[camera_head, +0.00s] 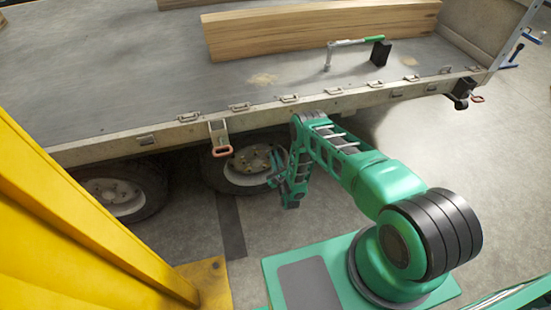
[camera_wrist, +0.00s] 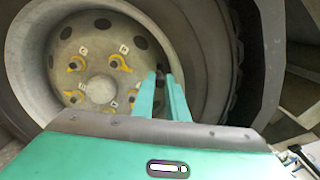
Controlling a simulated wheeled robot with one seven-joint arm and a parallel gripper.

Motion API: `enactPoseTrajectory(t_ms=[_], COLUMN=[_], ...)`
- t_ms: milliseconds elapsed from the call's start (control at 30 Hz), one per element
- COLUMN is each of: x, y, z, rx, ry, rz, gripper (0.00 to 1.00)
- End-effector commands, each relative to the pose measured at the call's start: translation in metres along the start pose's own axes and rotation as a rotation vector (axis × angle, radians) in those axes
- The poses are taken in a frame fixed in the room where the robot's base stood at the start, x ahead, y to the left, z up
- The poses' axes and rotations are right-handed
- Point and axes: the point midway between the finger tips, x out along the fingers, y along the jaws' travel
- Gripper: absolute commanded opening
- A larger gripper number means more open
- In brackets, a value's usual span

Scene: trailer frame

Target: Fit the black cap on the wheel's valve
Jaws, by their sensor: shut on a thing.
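The wheel (camera_head: 243,166) is mounted under the trailer bed, and its grey rim with yellow nut markers fills much of the wrist view (camera_wrist: 98,88). My gripper (camera_head: 274,168) is close in front of the wheel's right side. In the wrist view my gripper (camera_wrist: 161,76) has its two green fingers close together, shut on a small dark thing, the black cap (camera_wrist: 159,71), at the fingertips. The fingertips lie over the right part of the rim, near the tyre. The cap is mostly hidden by the fingers. I cannot make out the valve or tell whether the cap touches it.
A second wheel (camera_head: 118,193) stands to the left. The trailer bed (camera_head: 120,85) overhangs both wheels and carries a timber beam (camera_head: 320,28) and a green-handled tool (camera_head: 352,41). A yellow post (camera_head: 60,210) blocks the left foreground. The floor (camera_head: 440,150) at right is clear.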

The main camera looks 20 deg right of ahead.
Motion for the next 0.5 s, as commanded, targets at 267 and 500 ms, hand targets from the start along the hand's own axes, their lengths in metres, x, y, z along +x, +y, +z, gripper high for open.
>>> enactPoseTrajectory(t_ms=[267, 500], x=[-0.0001, 0.0038], y=[0.0000, -0.0002], z=[0.0003, 0.0001], rx=[0.000, 0.000], ry=[0.000, 0.000], rz=[0.000, -0.001], gripper=[0.00, 0.00])
